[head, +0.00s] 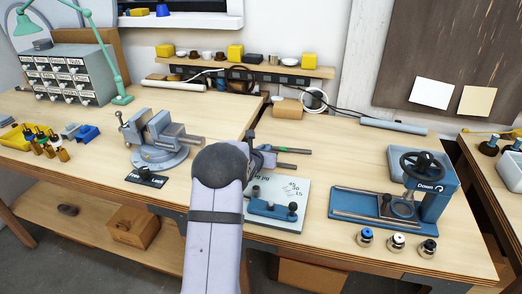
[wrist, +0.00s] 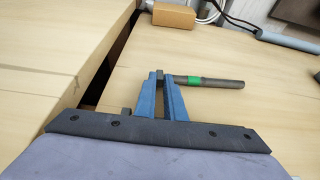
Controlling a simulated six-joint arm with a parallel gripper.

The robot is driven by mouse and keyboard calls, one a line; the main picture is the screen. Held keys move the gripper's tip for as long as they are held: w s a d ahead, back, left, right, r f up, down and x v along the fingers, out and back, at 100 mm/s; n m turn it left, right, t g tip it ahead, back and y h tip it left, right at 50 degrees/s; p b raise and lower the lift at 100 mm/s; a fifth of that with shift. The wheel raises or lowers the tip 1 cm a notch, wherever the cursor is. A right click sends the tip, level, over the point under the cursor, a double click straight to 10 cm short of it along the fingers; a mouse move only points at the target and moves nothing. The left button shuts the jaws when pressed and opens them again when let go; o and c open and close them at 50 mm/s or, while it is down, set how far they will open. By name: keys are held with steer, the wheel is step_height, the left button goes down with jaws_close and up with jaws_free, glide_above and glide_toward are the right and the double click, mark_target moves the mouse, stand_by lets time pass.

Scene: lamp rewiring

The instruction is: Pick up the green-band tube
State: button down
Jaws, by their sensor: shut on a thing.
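The green-band tube (wrist: 222,83) is a slim dark tube with a bright green band, seen in the wrist view. My gripper (wrist: 161,82) has two blue fingers shut on it near its left end. The tube sticks out to the right past the fingers, lying roughly level in the picture. In the head view my gripper (head: 264,153) is over the middle of the bench, partly hidden by my arm, with slim dark pieces with green on them to its right. I cannot tell whether the tube touches the bench.
A bench vise (head: 163,138) stands left of my arm. A pale board with a blue fixture (head: 276,208) lies just in front of my gripper. A blue press with a handwheel (head: 418,170) stands at the right. A cardboard box (head: 287,108) and a grey rod (head: 393,126) lie behind.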

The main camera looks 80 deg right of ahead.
stand_by(0.3)
